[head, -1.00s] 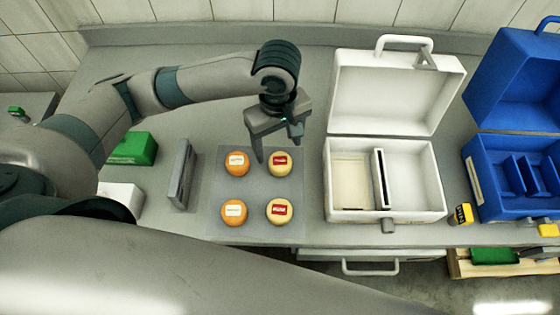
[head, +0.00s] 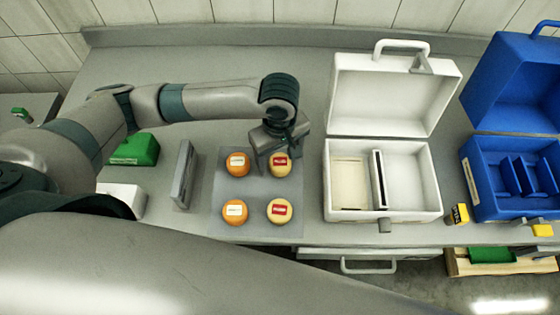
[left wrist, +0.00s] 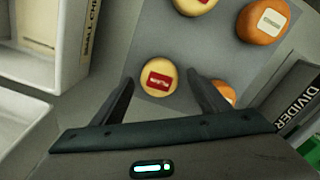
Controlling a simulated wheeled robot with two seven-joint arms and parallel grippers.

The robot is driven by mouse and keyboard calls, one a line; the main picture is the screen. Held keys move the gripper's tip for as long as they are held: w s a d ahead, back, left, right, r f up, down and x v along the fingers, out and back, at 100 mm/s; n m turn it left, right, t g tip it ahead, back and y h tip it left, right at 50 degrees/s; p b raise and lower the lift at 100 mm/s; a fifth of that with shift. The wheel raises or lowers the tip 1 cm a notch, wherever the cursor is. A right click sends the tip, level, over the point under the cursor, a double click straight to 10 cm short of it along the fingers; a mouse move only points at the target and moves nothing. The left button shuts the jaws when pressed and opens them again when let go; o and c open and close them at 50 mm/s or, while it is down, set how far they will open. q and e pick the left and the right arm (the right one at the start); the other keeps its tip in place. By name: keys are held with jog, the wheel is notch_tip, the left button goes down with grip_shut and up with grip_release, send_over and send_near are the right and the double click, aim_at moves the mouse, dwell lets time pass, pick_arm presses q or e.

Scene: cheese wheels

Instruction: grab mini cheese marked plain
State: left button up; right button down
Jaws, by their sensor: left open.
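Four mini cheeses sit on a grey mat (head: 258,233). Two are orange with white labels, at back left (head: 236,170) and front left (head: 235,219). Two are pale yellow with red labels, at back right (head: 280,170) and front right (head: 279,218). The label words are too small to read surely. My left gripper (head: 279,165) is open, pointing down at the back right pale cheese. In the left wrist view that cheese (left wrist: 160,77) lies between and just beyond the open fingertips; contact cannot be told. My right gripper is not in view.
An open white case (head: 333,180) stands right of the mat, with an open blue case (head: 478,200) beyond it. A grey upright divider block (head: 183,172) stands left of the mat, near a green box (head: 138,149) and a white box (head: 125,196).

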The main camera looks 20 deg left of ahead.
aim_at(280, 160)
pick_arm(q)
jog(key=shift+f, duration=0.15)
jog(key=shift+c, duration=0.3)
jog(key=c, duration=1.1)
jog(key=shift+r, duration=0.2)
jog(key=shift+w+r, duration=0.1)
jog(key=shift+r, duration=0.15)
notch_tip(280, 160, up, 3)
jog(key=shift+r+b, duration=0.15)
jog(key=shift+b, duration=0.6)
jog(key=s+d+r, duration=0.4)
jog(key=s+d, duration=0.1)
jog(key=s+d+r, duration=0.3)
jog(key=shift+s+d, duration=0.15)
jog(key=shift+d, duration=0.05)
